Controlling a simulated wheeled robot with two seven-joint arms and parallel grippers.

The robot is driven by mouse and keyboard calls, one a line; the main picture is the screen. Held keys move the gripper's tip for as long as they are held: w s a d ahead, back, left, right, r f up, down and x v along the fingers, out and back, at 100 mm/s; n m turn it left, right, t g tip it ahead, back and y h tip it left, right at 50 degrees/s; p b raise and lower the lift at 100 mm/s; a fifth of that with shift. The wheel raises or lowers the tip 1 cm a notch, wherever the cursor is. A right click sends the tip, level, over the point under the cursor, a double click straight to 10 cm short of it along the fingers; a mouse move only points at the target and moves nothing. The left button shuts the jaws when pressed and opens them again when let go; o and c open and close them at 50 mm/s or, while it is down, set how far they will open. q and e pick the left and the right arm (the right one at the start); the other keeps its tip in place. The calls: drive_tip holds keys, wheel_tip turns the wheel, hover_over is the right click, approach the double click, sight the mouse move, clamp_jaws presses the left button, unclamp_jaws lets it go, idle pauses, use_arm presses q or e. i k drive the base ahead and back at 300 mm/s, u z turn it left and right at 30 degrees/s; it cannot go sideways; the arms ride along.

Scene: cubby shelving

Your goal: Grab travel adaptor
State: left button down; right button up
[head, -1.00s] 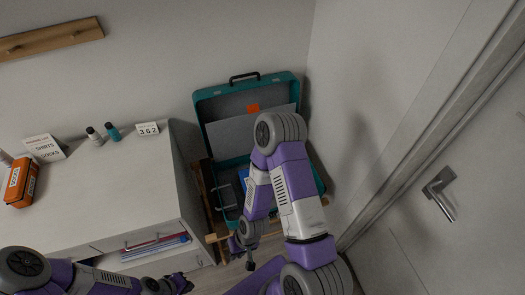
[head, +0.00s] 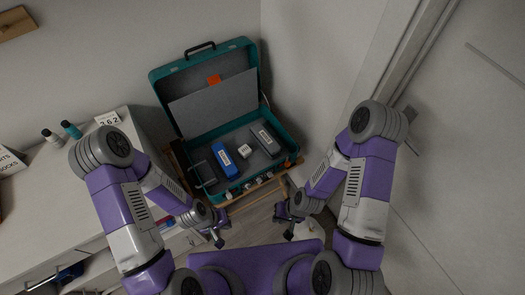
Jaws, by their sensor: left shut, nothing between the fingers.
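A small white block (head: 244,150), which looks like the travel adaptor, lies in the open teal suitcase (head: 237,189), between a blue labelled box and a dark grey labelled box. It is too small to identify for certain. My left gripper (head: 217,235) is shut and empty, below the suitcase's front left corner in the picture. My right gripper (head: 285,222) is below and right of the suitcase, apart from it. Its fingers are too small and dark to tell whether it is open.
The blue box (head: 225,161), the grey box (head: 266,140) and a dark frame-like item (head: 203,173) also lie in the suitcase. The suitcase rests on a wooden stand (head: 262,190). A white dresser (head: 45,205) stands left. A wall and a door (head: 470,170) are right.

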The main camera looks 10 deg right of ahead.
sight(244, 151)
drive_tip(key=k, duration=1.05)
drive_tip(key=u, duration=0.85)
drive_tip(key=i, duration=1.15)
drive_tip(key=z, duration=0.2)
